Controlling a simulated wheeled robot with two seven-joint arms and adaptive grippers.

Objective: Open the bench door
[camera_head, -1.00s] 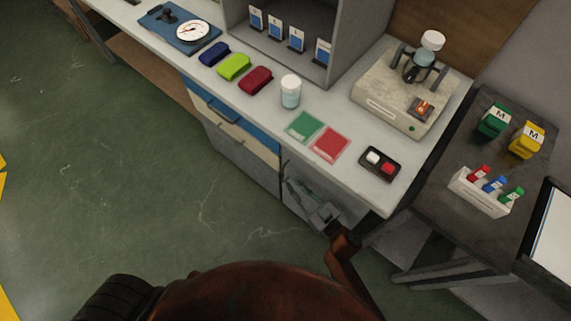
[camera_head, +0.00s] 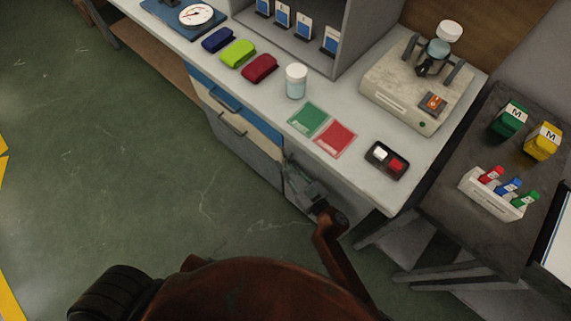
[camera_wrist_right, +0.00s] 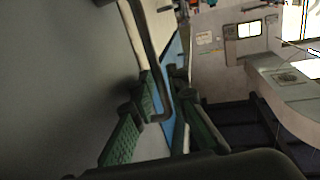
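The bench door is the grey panel under the right part of the bench; it fills the left of the right wrist view (camera_wrist_right: 75,70). Its dark bar handle (camera_wrist_right: 149,40) runs down that view and curves at its lower end. My right gripper (camera_wrist_right: 163,90) has green ribbed finger pads, one on each side of the handle's lower part. A gap shows between the fingers; firm contact with the handle cannot be told. In the head view my right gripper (camera_head: 304,187) is low at the bench front and partly hides the door. My left gripper is not in view.
The bench top (camera_head: 235,90) overhangs the gripper. Drawers (camera_head: 235,125) with bar handles are left of the door. A dark side table (camera_head: 455,215) stands right. The floor left is clear.

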